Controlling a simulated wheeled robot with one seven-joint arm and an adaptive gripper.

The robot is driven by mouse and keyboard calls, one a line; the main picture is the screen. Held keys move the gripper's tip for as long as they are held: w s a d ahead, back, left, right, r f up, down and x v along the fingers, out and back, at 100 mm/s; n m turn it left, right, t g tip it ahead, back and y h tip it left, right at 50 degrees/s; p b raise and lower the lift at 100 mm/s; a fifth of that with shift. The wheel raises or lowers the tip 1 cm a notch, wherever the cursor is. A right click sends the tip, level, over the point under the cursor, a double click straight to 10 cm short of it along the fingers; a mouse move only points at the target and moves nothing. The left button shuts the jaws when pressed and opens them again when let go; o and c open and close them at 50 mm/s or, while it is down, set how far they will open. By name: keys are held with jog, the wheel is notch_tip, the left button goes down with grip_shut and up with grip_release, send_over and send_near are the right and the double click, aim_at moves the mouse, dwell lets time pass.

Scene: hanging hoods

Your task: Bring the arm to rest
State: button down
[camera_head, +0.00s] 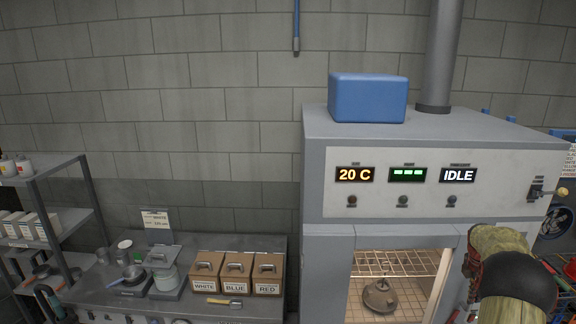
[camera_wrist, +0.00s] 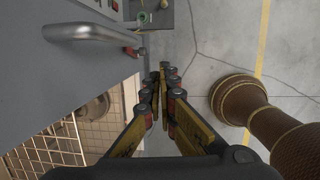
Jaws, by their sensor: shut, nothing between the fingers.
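My arm (camera_head: 505,265) shows at the lower right of the head view, in front of the right side of a grey oven-like cabinet (camera_head: 430,205). My gripper (camera_wrist: 162,75) shows in the wrist view with its fingertips together and nothing between them. It points past the cabinet's front, over the concrete floor (camera_wrist: 215,45). The cabinet's bar handle (camera_wrist: 85,32) is left of the fingers, apart from them. The cabinet's lit chamber is open and holds a wire rack (camera_head: 390,262) and a dark round lidded vessel (camera_head: 380,295).
The cabinet panel reads 20 C and IDLE. A blue box (camera_head: 367,98) sits on top beside a vertical duct (camera_head: 437,55). Left is a bench (camera_head: 215,303) with bins marked WHITE, BLUE and RED, and a shelf (camera_head: 75,215). Open floor lies beyond the fingers in the wrist view.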

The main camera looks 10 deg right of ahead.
jog(key=s+a+f+m+y, duration=0.1)
jog(key=s+a+f+m, duration=0.3)
jog(key=a+m, duration=0.25)
jog(key=s+a+r+m+b, duration=0.2)
jog(key=a+m+b, duration=0.15)
jog(key=a, duration=0.55)
jog(key=s+a+r+m+y+b, duration=0.15)
jog(key=a+m, duration=0.25)
jog(key=a, duration=0.5)
jog(key=s+a+r+m+h+b, duration=0.1)
jog(key=s+a+r+m+b, duration=0.2)
jog(key=a, duration=0.6)
jog(key=s+a+f+t+b, duration=0.1)
jog(key=s+a+b, duration=0.3)
jog(key=a, duration=0.4)
jog(key=s+a+f+n+t+y+b, duration=0.1)
jog(key=s+a+b, duration=0.3)
jog(key=a, duration=0.5)
jog(key=s+a+f+n+t+b, duration=0.1)
jog(key=s+a+t+b, duration=0.2)
jog(key=a, duration=0.6)
jog(key=s+b, duration=0.2)
jog(key=b, duration=0.1)
jog(key=shift+f+b, duration=0.35)
jog(key=shift+b, duration=0.05)
jog(key=shift+d, duration=0.1)
